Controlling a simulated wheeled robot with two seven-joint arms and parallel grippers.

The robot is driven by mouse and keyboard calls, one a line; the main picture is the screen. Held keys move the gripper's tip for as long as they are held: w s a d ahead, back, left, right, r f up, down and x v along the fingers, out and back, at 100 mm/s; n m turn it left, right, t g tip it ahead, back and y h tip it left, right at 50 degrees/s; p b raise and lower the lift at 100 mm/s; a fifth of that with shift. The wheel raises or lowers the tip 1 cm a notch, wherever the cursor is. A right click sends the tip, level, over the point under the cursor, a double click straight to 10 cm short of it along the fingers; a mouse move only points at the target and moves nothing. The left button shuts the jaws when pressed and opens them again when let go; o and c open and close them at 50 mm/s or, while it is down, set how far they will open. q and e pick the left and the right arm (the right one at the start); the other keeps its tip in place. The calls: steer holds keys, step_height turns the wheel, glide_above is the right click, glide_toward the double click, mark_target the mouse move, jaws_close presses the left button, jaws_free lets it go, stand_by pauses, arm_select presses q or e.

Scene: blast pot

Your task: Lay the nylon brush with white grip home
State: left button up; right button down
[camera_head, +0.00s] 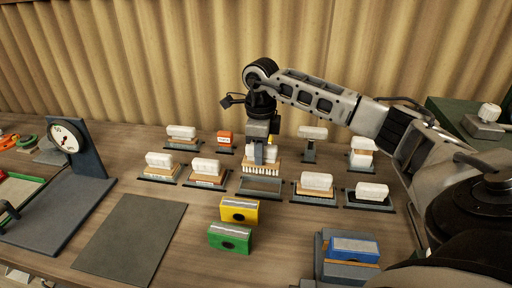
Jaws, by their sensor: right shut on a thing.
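My right gripper (262,155) comes in from the right and points down over the back middle of the bench. It is shut on a brush with a white grip, a wooden back and pale bristles (262,168). The jaws hide part of the grip. The brush looks upright, bristles down, just behind an empty dark holder (260,193). I cannot tell how high it is or whether it touches anything. My left gripper is not in view.
Several white-gripped brushes sit in holders around it, such as one at left (207,171) and one at right (315,183). Yellow (239,210), green (230,238) and blue (353,250) blocks stand in front. A dial gauge (65,137) stands left. A dark mat (130,238) is bare.

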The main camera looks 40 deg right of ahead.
steer(key=shift+a+f+b, duration=0.1)
steer(key=shift+f+b, duration=0.35)
steer(key=shift+f, duration=0.25)
steer(key=shift+w+f+b, duration=0.1)
steer(key=shift+f+b, duration=0.85)
steer(key=shift+f, duration=0.5)
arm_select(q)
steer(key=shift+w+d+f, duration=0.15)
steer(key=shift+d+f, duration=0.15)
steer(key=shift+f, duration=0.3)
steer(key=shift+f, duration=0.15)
arm_select(e)
steer(key=shift+f, duration=0.1)
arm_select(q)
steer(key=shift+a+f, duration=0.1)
arm_select(e)
steer(key=shift+f, duration=0.15)
